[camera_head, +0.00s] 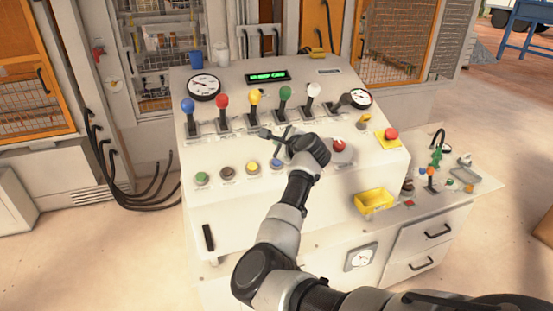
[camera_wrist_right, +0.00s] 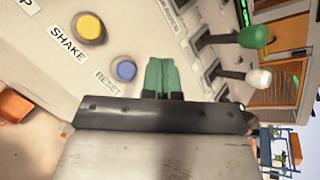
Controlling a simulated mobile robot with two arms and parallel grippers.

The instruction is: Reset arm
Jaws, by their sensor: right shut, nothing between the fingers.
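My right arm reaches over the sloped front of the white control console (camera_head: 240,232). My right gripper (camera_head: 283,133) is in front of the lever row, above the blue button (camera_head: 277,165). In the right wrist view its two green fingers (camera_wrist_right: 161,72) are pressed together with nothing between them. The blue button (camera_wrist_right: 126,70), labelled RESET, lies just left of the fingers, apart from them in the picture. My left gripper is not in view.
Several levers, including the green (camera_head: 286,94) and white (camera_head: 313,91) ones, stand behind the gripper. A red knob (camera_head: 339,146) is to its right. A yellow tray (camera_head: 373,200) sits lower right. The yellow SHAKE button (camera_wrist_right: 90,27) shows in the wrist view. A display (camera_head: 267,76) glows green.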

